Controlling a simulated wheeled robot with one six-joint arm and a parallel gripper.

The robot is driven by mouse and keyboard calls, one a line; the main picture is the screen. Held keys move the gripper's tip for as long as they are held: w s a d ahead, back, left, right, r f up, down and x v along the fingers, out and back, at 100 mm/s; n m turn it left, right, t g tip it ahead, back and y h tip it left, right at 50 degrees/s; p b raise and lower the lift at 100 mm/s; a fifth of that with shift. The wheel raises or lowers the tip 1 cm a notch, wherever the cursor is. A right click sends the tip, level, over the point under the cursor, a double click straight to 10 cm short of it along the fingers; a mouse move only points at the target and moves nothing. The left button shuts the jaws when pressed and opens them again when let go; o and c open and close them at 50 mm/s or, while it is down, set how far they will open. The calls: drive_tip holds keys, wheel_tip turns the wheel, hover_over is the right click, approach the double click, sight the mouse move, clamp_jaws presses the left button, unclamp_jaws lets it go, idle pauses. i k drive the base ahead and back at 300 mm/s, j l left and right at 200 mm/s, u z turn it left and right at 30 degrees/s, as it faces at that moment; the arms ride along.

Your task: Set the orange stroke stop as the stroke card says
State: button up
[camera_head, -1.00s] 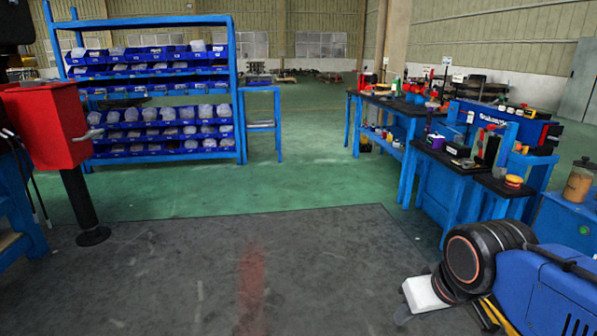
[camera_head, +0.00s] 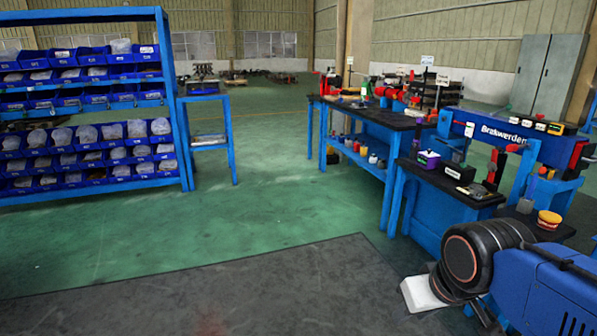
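I cannot make out the orange stroke stop for certain in this view. Small white cards stand on the benches, one on the far bench (camera_head: 427,60) and one beside it (camera_head: 442,79). Their print is too small to read, so I cannot tell which is the stroke card. My own blue and black arm fills the lower right corner. My gripper's fingers do not show.
A blue shelf rack (camera_head: 178,95) with blue bins stands left. A small blue stand (camera_head: 232,140) is beside it. Blue workbenches (camera_head: 392,178) with tools run along the right, near a blue "Brakwerden" beam (camera_head: 505,132). The green floor (camera_head: 270,200) between is clear.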

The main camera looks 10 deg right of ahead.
sight(434, 113)
drive_tip(key=i+z, duration=0.2)
drive_tip(key=i, duration=0.35)
drive_tip(key=i+z, duration=0.2)
drive_tip(key=i, duration=0.4)
drive_tip(key=i+j+z, duration=0.2)
drive_tip(key=i, duration=0.35)
drive_tip(key=i+z, duration=0.6)
drive_tip(key=i, duration=0.2)
drive_tip(key=j+z, duration=0.2)
drive_tip(key=j, duration=0.25)
